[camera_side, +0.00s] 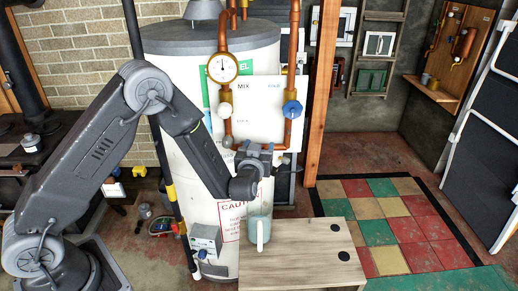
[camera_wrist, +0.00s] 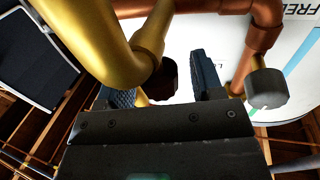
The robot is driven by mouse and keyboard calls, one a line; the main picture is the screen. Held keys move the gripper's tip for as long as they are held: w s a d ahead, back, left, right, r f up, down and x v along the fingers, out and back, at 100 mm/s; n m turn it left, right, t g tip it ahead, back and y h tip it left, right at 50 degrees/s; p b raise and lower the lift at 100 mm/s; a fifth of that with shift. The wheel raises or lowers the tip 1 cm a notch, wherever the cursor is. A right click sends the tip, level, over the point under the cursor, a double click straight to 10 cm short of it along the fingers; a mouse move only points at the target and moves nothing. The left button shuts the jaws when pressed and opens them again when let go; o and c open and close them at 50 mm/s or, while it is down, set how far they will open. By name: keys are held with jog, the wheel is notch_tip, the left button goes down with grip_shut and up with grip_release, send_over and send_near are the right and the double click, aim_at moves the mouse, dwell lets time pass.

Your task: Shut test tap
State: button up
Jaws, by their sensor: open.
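The test tap cannot be picked out for certain. In the wrist view a thick brass pipe (camera_wrist: 112,42) curves down at the upper left, and a small dark reddish-black part (camera_wrist: 170,76) beside it, possibly a tap handle, shows between my fingers. My gripper (camera_wrist: 165,88) is open, a finger on either side of that part; contact cannot be told.
A white knob (camera_side: 225,111) and a blue knob (camera_side: 292,109) sit on copper pipes above my gripper, with a gauge (camera_side: 222,68) higher up. A grey knob (camera_wrist: 267,88) is right of my fingers. A wooden bench (camera_side: 300,258) is below; tiled floor (camera_side: 395,222) is clear.

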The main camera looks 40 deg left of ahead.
jog(key=v, duration=1.3)
jog(key=shift+s+d, duration=0.25)
jog(key=shift+s, duration=0.05)
jog(key=s+d+r+m+g+h, duration=0.2)
jog(key=r+h, duration=0.3)
jog(key=r, duration=0.1)
jog(key=s+d+r+m+g+h, duration=0.1)
jog(key=r+g+h, duration=0.1)
jog(key=r+h, duration=0.35)
jog(key=s+a+r+m+g, duration=0.1)
jog(key=s+a+g, duration=0.2)
jog(key=s, duration=0.6)
jog(key=s+a+r+m+g+y, duration=0.1)
jog(key=s+a+r+m+g, duration=0.1)
jog(key=s, duration=0.8)
jog(key=shift+a+r+g, duration=0.3)
jog(key=shift+a+g, duration=0.1)
jog(key=shift+a, duration=0.25)
